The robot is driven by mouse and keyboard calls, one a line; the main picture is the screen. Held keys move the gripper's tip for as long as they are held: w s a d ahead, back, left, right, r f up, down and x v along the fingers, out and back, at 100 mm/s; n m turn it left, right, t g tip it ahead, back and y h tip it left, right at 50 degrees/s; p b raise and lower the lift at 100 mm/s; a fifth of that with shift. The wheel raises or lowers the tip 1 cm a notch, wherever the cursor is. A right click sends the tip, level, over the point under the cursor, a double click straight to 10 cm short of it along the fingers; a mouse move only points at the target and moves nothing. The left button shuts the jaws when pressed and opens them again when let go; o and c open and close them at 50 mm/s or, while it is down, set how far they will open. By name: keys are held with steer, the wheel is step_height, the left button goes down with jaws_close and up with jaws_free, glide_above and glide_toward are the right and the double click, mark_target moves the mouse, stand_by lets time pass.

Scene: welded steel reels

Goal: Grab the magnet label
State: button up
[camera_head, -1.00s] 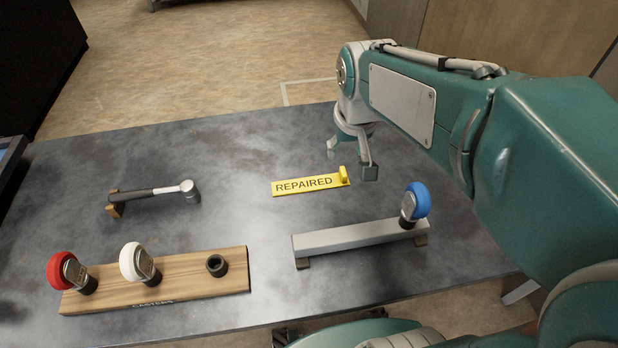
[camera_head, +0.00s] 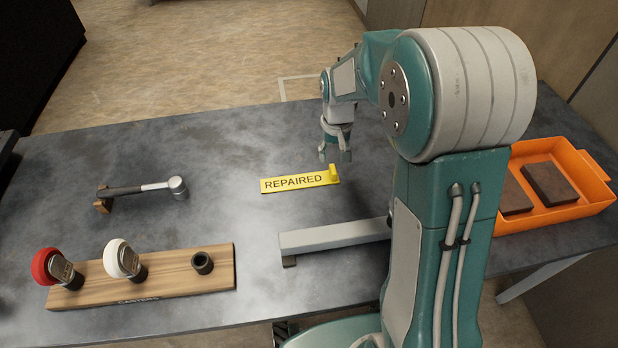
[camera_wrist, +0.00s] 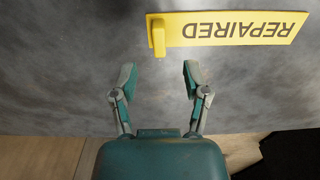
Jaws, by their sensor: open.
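The magnet label is a flat yellow strip marked "REPAIRED" (camera_head: 295,182), lying on the dark table, with a raised yellow tab at its right end in the head view. In the wrist view the label (camera_wrist: 228,29) appears upside down at the top, its tab at the left end. My gripper (camera_head: 336,158) is open and empty, above the table just behind the tab end. In the wrist view the open fingers of my gripper (camera_wrist: 159,72) point toward the tab and are apart from it.
A hammer (camera_head: 140,189) rests on a small block at left. A wooden caster board (camera_head: 190,282) holds a red and a white caster beside an empty socket. A grey bar (camera_head: 335,237) lies in front of the label. An orange tray (camera_head: 560,212) holds dark blocks at right.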

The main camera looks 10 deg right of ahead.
mark_target(333, 168)
step_height(333, 168, down, 6)
steer(key=shift+s+a, duration=0.1)
steer(key=shift+c, duration=0.3)
jaws_close()
